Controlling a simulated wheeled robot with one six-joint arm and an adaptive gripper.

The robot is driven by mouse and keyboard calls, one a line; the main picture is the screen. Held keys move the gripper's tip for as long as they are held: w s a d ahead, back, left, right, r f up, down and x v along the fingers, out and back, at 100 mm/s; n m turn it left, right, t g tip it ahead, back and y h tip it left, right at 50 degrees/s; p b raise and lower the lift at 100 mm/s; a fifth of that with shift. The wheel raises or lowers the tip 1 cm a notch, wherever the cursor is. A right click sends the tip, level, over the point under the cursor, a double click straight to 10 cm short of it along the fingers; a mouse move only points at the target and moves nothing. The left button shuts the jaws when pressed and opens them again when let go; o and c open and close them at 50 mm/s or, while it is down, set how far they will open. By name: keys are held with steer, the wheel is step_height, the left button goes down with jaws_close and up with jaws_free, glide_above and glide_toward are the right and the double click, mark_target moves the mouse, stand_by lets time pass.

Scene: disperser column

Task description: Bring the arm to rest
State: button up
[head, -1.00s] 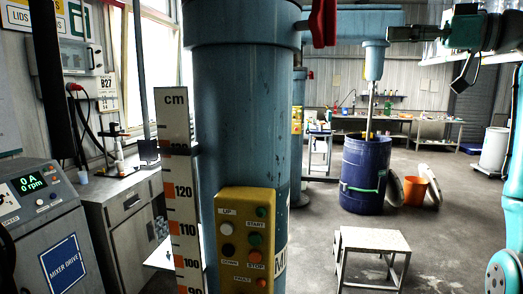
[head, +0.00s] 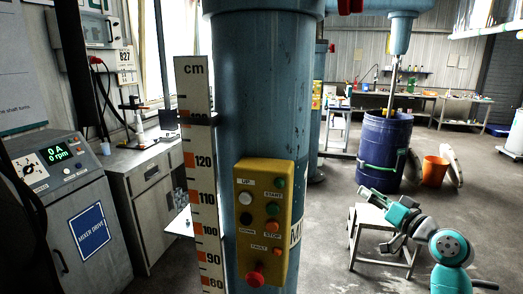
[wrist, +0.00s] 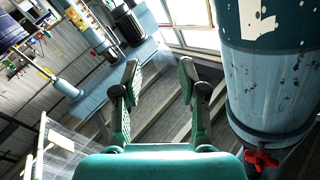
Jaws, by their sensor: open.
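My arm shows at the lower right of the head view, with its teal and grey joints low in front of the white stool. In the wrist view my gripper (wrist: 159,66) is open, with its two fingers apart and nothing between them. The blue disperser column (head: 255,100) stands in the middle of the head view, left of my arm and apart from it. It appears at the right of the wrist view, with a red handle (wrist: 261,159) near it.
A yellow button box (head: 263,222) and a cm scale (head: 198,150) are on or beside the column. The mixer drive cabinet (head: 75,215) is at left. A white stool (head: 372,213), blue drum (head: 384,150) and orange bucket (head: 434,171) stand at right. Floor between them is clear.

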steer(key=s+a+f+m+h, duration=0.25)
steer(key=s+f, duration=0.65)
steer(key=f, duration=0.5)
steer(key=s+a+f+m+h, duration=0.25)
steer(key=s+f, duration=0.55)
steer(key=f, duration=0.6)
steer(key=s+a+f+n+g+h, duration=0.1)
steer(key=s+a+f, duration=0.1)
steer(key=s, duration=0.8)
steer(key=s+a+f+h, duration=0.1)
steer(key=s+f, duration=0.2)
steer(key=s, duration=0.6)
steer(key=s+a+f+n+g+h, duration=0.1)
steer(key=s+a+f+h, duration=0.1)
steer(key=s, duration=0.8)
steer(key=s+a+r+n, duration=0.1)
steer(key=s+r, duration=0.3)
steer(key=s, duration=0.3)
steer(key=s+r+n+y, duration=0.1)
steer(key=s+r, duration=0.2)
steer(key=s, duration=0.5)
steer(key=shift+s+a+r+n, duration=0.25)
steer(key=shift+a+r+n, duration=0.1)
steer(key=shift+a+n, duration=0.05)
